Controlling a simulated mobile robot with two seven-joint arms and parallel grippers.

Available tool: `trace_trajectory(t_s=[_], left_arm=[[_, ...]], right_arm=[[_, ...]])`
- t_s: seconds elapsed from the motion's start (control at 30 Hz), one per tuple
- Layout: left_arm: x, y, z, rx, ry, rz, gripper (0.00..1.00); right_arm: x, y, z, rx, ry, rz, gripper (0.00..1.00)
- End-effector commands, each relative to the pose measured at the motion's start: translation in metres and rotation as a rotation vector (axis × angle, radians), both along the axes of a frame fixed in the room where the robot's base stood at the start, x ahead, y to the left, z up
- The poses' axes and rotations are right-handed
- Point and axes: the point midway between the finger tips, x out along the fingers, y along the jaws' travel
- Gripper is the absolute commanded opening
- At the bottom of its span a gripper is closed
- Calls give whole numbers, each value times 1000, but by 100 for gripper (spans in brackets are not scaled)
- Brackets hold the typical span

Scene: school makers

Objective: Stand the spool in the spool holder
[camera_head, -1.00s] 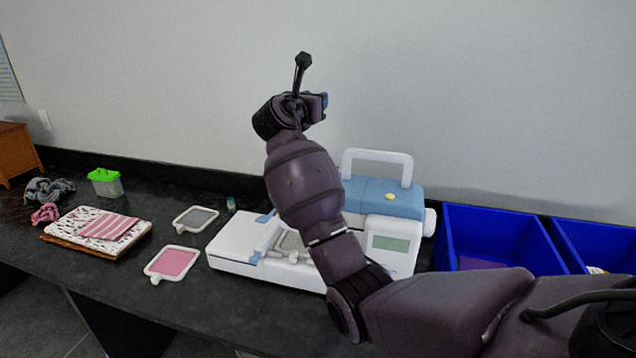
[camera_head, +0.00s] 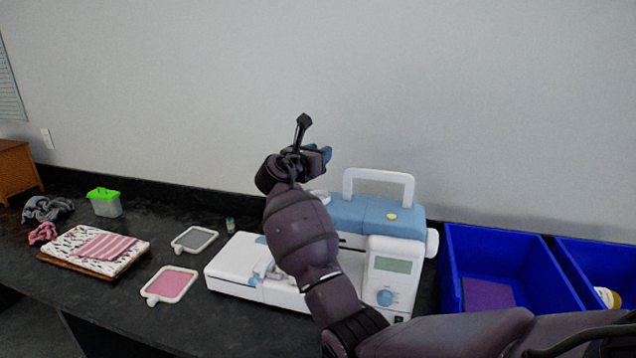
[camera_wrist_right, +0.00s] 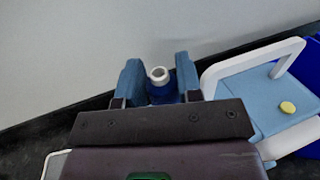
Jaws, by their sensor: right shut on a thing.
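My right gripper (camera_head: 320,155) is above the left end of the white and blue sewing machine (camera_head: 375,214), in front of the grey wall. In the right wrist view, its blue fingers (camera_wrist_right: 160,82) are shut on the spool (camera_wrist_right: 160,92), which is dark blue with a white ring-shaped top. The spool is held between the fingers, and its lower part is hidden by the gripper body. A pale round piece (camera_head: 320,196) shows on the machine top below the gripper. I cannot tell whether it is the spool holder. My left gripper is not in view.
The machine's white carry handle (camera_head: 378,178) stands up right of my gripper. Blue bins (camera_head: 500,250) are at the right.

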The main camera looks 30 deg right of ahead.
Motion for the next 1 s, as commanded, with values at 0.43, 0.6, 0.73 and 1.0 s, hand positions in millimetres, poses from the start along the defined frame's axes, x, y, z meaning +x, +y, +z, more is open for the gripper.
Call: trace_trajectory(t_s=[0.43,0.6,0.73,1.0], left_arm=[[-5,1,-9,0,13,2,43],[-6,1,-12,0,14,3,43],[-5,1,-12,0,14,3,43],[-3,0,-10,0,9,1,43]], right_arm=[[0,0,-50,0,3,0,10],[0,0,-69,-1,2,1,10],[0,0,-72,-1,-2,1,10],[0,0,-73,-1,0,0,10]])
